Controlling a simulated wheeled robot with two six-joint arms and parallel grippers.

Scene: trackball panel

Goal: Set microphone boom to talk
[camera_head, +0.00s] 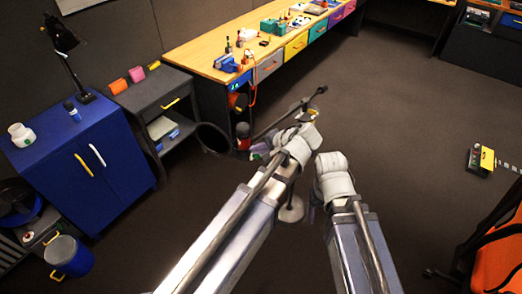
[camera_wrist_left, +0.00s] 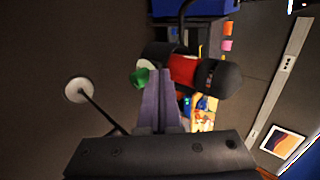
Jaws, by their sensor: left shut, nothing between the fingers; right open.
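The microphone boom (camera_head: 286,118) is a dark rod slanting up to the right on a floor stand. The microphone (camera_head: 243,134), black with a red band, is at its lower left end. In the left wrist view the microphone (camera_wrist_left: 205,73) lies just beyond my left gripper (camera_wrist_left: 152,78). Its purple fingers are shut and empty, with tips by a green knob (camera_wrist_left: 139,77); contact is unclear. The stand's round pale base (camera_head: 291,210) also shows in the left wrist view (camera_wrist_left: 78,90). My right gripper (camera_head: 312,211) is open, mostly hidden by its own arm.
A blue cabinet (camera_head: 84,178) and a grey shelf unit (camera_head: 160,103) stand at left. A long workbench (camera_head: 222,63) with coloured drawers is behind. A yellow-and-black box (camera_head: 481,160) and an orange chair (camera_head: 498,258) are at right. The floor between is clear.

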